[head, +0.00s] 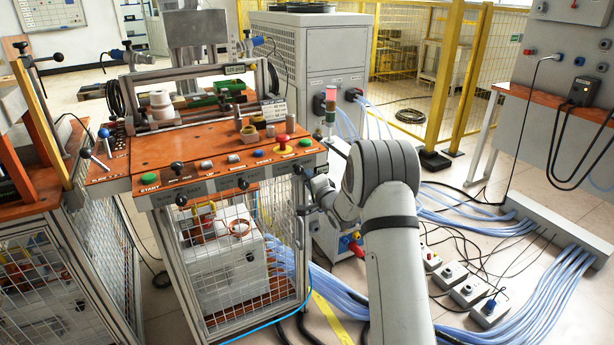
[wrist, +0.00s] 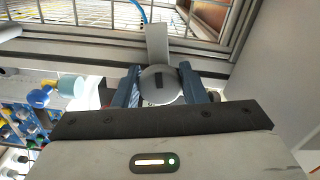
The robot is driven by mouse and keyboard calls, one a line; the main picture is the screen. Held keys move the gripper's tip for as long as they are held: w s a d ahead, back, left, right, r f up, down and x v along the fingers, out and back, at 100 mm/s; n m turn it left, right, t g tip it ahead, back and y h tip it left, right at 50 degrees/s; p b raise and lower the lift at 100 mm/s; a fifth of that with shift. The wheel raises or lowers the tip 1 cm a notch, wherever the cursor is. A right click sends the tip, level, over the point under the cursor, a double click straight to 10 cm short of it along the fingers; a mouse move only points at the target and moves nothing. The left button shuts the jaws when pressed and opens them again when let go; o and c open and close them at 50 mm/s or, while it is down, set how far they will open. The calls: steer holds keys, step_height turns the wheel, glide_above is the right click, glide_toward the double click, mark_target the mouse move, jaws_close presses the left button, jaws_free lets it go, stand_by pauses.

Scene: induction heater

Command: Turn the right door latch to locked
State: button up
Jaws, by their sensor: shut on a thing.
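The right door latch shows in the wrist view as a round grey knob (wrist: 160,86) with a dark slot. A pale flat tab (wrist: 157,43) reaches from it across the metal door frame (wrist: 95,47). My gripper (wrist: 160,76) has its two blue fingers on either side of the knob and is shut on it. In the head view my gripper (head: 308,188) is at the right front edge of the heater cabinet, beside the mesh door (head: 278,215). The latch cannot be made out there.
The orange control panel (head: 215,165) with buttons and black knobs is just above and left of my gripper. Blue hoses (head: 335,285) and cables cover the floor around the cabinet. Small switch boxes (head: 470,290) lie to the right.

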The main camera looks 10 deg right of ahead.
steer(key=shift+m+p, duration=0.4)
steer(key=shift+m, duration=0.7)
steer(key=o, duration=0.6)
steer(key=shift+o, duration=0.2)
steer(key=shift+s+d, duration=0.1)
steer(key=v, duration=0.7)
steer(key=shift+s+p, duration=0.3)
steer(key=shift+p, duration=0.1)
